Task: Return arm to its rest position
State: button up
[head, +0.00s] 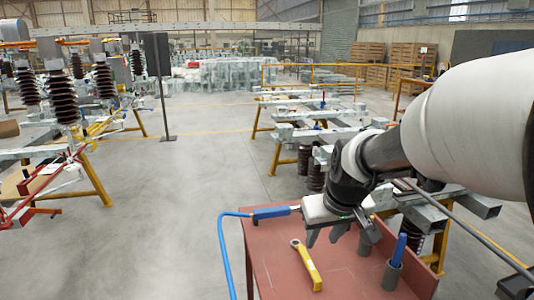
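My arm reaches in from the right edge. My gripper (326,234) is low over the red table (333,272), with its grey fingers pointing down. The fingers look spread apart, and I see nothing between them. A yellow-handled ratchet wrench (307,267) lies on the table below and to the left of the gripper. A blue-handled tool (270,212) with a blue hose is at the table's far left edge. Its right end meets the gripper's outline, and I cannot tell whether they touch.
A blue-handled item (398,250) stands in a grey holder (391,275) on the table, right of the gripper. Grey steel frames (325,133) on yellow legs stand behind it. Brown insulators (104,80) on frames stand at left. The floor (200,180) between is clear.

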jog(key=s+r+m, duration=0.1)
jog(key=s+r, duration=0.2)
jog(key=s, duration=0.6)
jog(key=s+r+m, duration=0.1)
jog(key=s+r, duration=0.1)
jog(key=s, duration=0.7)
notch_tip(320, 180, up, 20)
jog(key=p, duration=1.9)
jog(key=shift+s+a+t, duration=0.15)
jog(key=shift+s+t, duration=0.05)
jog(key=shift+t, duration=0.1)
jog(key=shift+f, duration=0.1)
